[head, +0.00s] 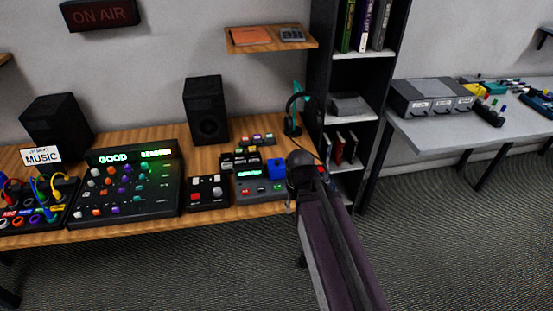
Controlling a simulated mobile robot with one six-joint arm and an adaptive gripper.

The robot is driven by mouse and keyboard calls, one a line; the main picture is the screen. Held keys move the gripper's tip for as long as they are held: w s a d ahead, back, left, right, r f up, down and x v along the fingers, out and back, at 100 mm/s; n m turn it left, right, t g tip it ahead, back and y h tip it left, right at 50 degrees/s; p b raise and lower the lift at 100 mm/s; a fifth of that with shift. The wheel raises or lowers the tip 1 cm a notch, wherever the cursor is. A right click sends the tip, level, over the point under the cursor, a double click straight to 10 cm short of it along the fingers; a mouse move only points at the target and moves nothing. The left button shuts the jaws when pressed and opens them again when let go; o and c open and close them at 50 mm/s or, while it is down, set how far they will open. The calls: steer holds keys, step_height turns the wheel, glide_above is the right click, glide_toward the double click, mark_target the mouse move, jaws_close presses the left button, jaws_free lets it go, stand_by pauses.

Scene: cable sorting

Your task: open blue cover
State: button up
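The blue cover (277,168) is a small bright blue block on the right part of a grey device (262,188) with a green display and red buttons. The device sits at the right end of the wooden desk. It is too small to tell how the cover is hinged, but it looks closed. My dark arm rises from the bottom of the head view, and its rounded joint is just right of the blue cover. My gripper cannot be made out; it is hidden behind the arm or out of view.
On the wooden desk (130,231) are a lit mixer panel (126,186), a small black box (207,192), speakers (206,110), and a headphone stand (294,112). A black shelf (352,70) stands behind my arm. A grey table (430,135) is at the right. Carpet in front is clear.

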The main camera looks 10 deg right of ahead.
steer(key=shift+o, duration=0.5)
step_height(320, 180, up, 8)
steer(key=f+n+p, duration=0.1)
steer(key=n+p, duration=0.4)
steer(key=p, duration=0.3)
glide_above(277, 161)
steer(key=shift+r, duration=0.25)
steer(key=shift+f+b, duration=0.2)
steer(key=shift+b, duration=0.25)
step_height(277, 161, down, 13)
steer(key=b, duration=1.3)
steer(key=shift+f, duration=0.2)
jaws_close()
